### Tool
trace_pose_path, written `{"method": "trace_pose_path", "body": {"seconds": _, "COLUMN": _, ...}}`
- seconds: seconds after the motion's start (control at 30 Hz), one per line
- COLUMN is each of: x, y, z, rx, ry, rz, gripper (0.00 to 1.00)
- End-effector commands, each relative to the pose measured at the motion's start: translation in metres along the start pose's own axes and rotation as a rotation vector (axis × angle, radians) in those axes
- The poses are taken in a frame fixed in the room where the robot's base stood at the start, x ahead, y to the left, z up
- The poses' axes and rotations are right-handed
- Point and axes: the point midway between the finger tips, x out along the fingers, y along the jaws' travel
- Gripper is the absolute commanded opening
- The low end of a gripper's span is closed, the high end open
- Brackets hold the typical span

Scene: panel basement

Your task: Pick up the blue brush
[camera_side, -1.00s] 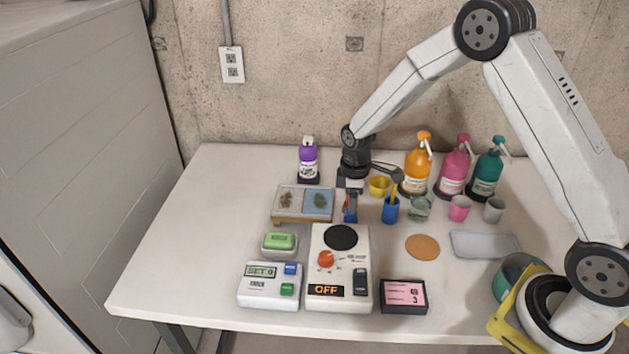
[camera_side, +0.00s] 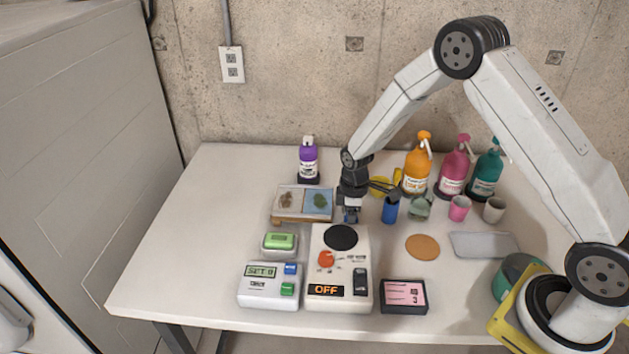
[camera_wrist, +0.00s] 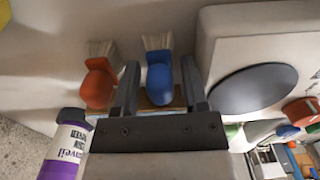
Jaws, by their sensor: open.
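The blue brush (camera_wrist: 159,82), with pale bristles (camera_wrist: 157,41), shows in the wrist view between the two fingers of my gripper (camera_wrist: 161,80). The fingers stand on either side of it, open, with a small gap visible on each side. A similar orange-red brush (camera_wrist: 98,84) lies just left of the left finger. In the side view my gripper (camera_side: 351,212) is low over the table behind the scale with the black disc. Only a small patch of blue shows under it there. The brush is mostly hidden in that view.
The white device with the black disc (camera_side: 341,237) is close in front. A wooden tray (camera_side: 287,217) is left, and a blue cup (camera_side: 390,211) is right. A purple bottle (camera_side: 308,161) stands behind left. Several pump bottles, such as the orange one (camera_side: 417,170), stand at the back right.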

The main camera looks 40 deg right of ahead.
Motion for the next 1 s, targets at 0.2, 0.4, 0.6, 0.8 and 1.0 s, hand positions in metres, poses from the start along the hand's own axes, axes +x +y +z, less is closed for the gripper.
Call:
{"method": "trace_pose_path", "body": {"seconds": 0.2, "x": -0.0002, "y": -0.0001, "z": 0.0000, "rx": 0.000, "ry": 0.000, "rz": 0.000, "gripper": 0.56}}
{"method": "trace_pose_path", "body": {"seconds": 0.4, "x": -0.0003, "y": -0.0001, "z": 0.0000, "rx": 0.000, "ry": 0.000, "rz": 0.000, "gripper": 0.30}}
{"method": "trace_pose_path", "body": {"seconds": 0.6, "x": -0.0004, "y": 0.0000, "z": 0.0000, "rx": 0.000, "ry": 0.000, "rz": 0.000, "gripper": 0.00}}
{"method": "trace_pose_path", "body": {"seconds": 0.8, "x": -0.0006, "y": 0.0000, "z": 0.0000, "rx": 0.000, "ry": 0.000, "rz": 0.000, "gripper": 0.00}}
{"method": "trace_pose_path", "body": {"seconds": 1.0, "x": -0.0052, "y": 0.0002, "z": -0.0002, "rx": 0.000, "ry": 0.000, "rz": 0.000, "gripper": 0.00}}
